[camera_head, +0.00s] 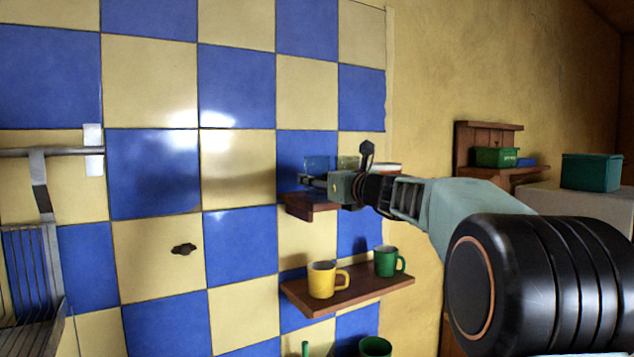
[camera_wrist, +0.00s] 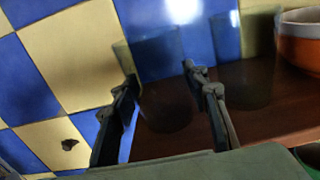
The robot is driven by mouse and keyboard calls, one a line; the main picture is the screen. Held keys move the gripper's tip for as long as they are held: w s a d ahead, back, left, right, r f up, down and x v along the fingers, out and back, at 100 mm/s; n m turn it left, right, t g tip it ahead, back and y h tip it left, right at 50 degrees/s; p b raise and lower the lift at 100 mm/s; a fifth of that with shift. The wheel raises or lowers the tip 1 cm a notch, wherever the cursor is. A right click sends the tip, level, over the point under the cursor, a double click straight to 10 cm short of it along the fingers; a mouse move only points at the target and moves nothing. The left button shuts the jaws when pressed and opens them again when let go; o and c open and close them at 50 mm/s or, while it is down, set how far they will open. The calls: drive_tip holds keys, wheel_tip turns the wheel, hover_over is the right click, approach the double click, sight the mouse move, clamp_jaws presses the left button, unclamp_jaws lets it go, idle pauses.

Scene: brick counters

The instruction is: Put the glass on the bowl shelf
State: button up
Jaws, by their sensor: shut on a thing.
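My gripper (camera_head: 312,181) is at the upper wall shelf (camera_head: 310,208), the bowl shelf. In the wrist view its two fingers (camera_wrist: 160,88) are on either side of a clear, dark-tinted glass (camera_wrist: 160,65), shut on it. The glass stands upright over the left part of the shelf (camera_wrist: 272,128). I cannot tell whether its base touches the wood. It also shows above the fingers in the head view (camera_head: 316,164). A second clear glass (camera_wrist: 245,70) stands to its right. An orange and white bowl (camera_wrist: 300,48) is at the right, partly cut off; my wrist hides most of it in the head view.
A lower shelf (camera_head: 350,295) holds a yellow mug (camera_head: 322,280) and a green mug (camera_head: 386,261). A dish rack (camera_head: 32,265) hangs at the left. Another wooden shelf (camera_head: 520,174) with a green box (camera_head: 496,157) is at the right. The tiled wall is close behind the shelf.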

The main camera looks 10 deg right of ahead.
drive_tip(key=shift+f, duration=0.15)
drive_tip(key=o, duration=1.3)
drive_tip(key=shift+c, duration=0.2)
drive_tip(key=shift+r, duration=0.25)
drive_tip(key=b+v, duration=0.3)
drive_tip(key=v, duration=0.9)
drive_tip(key=shift+f, duration=0.2)
